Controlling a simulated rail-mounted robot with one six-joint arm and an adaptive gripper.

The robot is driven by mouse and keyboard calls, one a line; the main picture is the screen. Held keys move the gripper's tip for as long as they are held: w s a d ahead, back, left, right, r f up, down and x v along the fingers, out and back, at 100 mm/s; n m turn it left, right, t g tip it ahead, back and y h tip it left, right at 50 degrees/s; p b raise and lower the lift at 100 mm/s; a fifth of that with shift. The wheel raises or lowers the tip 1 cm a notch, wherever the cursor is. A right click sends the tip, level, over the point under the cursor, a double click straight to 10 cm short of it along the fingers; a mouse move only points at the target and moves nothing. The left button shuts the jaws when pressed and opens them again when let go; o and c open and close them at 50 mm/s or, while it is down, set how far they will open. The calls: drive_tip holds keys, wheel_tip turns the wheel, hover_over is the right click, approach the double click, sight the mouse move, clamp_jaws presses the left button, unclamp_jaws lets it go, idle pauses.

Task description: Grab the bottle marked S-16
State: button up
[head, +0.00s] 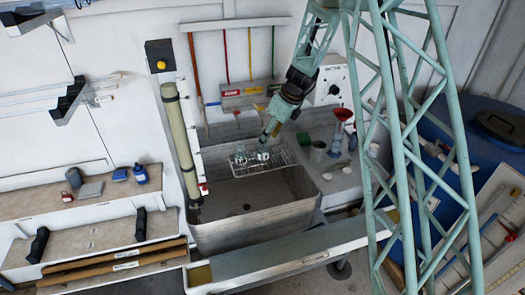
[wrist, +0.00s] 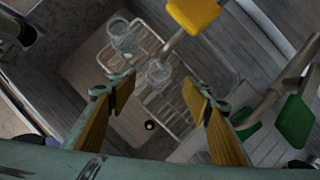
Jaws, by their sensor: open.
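Two clear glass vessels, one on the left (head: 240,154) and one on the right (head: 262,155), stand on a wire rack (head: 268,165) over the sink. In the wrist view the left-hand vessel (wrist: 122,38) lies beyond my fingers, and the other vessel (wrist: 158,72) shows in the gap between the fingertips. No S-16 marking is readable on either, so I cannot tell which is the marked bottle. My gripper (wrist: 158,86) is open and empty, its yellow-padded fingers apart. In the head view my gripper (head: 270,131) hangs just above the rack.
The sink (head: 250,205) lies below the rack. A yellow tap handle (wrist: 193,14) and a green one (wrist: 295,122) stand close to my fingers. A red funnel (head: 343,114) stands on the counter at right. A shelf (head: 90,198) with small items is at left.

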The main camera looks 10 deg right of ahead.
drive_tip(key=shift+x, duration=1.05)
drive_tip(key=shift+b+x, duration=0.65)
drive_tip(key=shift+x, duration=1.95)
drive_tip(key=shift+a, duration=0.1)
drive_tip(key=c, duration=0.9)
